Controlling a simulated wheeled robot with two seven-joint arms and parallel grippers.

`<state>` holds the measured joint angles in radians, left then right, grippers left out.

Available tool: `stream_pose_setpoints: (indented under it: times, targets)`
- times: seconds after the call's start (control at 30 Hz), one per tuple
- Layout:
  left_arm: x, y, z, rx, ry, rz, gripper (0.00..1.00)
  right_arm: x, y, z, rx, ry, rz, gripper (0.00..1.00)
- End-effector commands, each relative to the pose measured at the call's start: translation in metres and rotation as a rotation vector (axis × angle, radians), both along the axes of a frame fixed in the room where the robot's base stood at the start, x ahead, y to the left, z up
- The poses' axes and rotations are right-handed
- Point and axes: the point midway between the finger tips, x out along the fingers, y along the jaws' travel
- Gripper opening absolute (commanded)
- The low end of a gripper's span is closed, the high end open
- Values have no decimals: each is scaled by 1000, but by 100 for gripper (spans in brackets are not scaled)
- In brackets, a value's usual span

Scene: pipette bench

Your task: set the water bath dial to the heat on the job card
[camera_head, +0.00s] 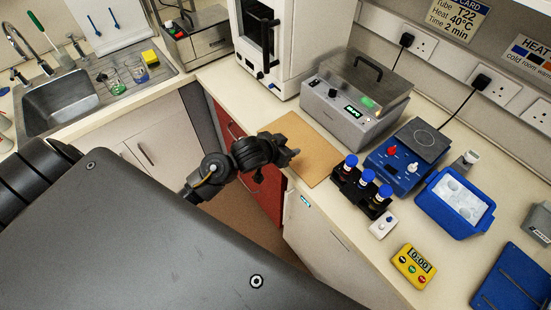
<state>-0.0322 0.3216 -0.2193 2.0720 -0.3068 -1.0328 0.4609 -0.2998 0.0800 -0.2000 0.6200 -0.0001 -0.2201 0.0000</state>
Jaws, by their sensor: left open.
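The grey water bath (345,121) stands on the bench at the back, with a clear lid with a dark handle. Its front has a small dark dial (332,93) and a lit green display (353,112); the dial's setting is too small to read. The job card (459,20) on the wall reads Tube T22, Heat 40°C, Time 2 min. My left gripper (293,155) is open and empty at the bench's front edge, over the near edge of the brown board, in front of and apart from the water bath. My right gripper is not in view.
The brown board (308,135) lies bare before the bath. To the right are a rack with several blue-capped tubes (350,188), a blue hotplate (392,176), an ice box (432,217) and a yellow timer (411,268). A white cabinet (300,30) stands left of the bath.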

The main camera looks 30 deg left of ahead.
Motion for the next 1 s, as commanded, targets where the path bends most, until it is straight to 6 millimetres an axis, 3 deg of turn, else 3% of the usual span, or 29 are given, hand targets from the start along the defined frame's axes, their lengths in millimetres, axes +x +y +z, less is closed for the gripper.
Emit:
stream_pose_setpoints:
  times: [0.2, 0.4, 0.83, 0.93, 1.0]
  targets:
    - [-33, 3, -26, 22, 81, 26, 46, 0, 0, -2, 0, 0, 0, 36]
    - [-52, 5, -38, 35, 127, 39, 46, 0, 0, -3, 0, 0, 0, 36]
    - [-59, 5, -43, 41, 144, 43, 46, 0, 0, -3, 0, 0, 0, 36]
    - [-61, 6, -46, 42, 152, 44, 34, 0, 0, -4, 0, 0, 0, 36]
    - [-71, 6, -59, 44, 182, 50, 34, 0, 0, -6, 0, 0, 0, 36]
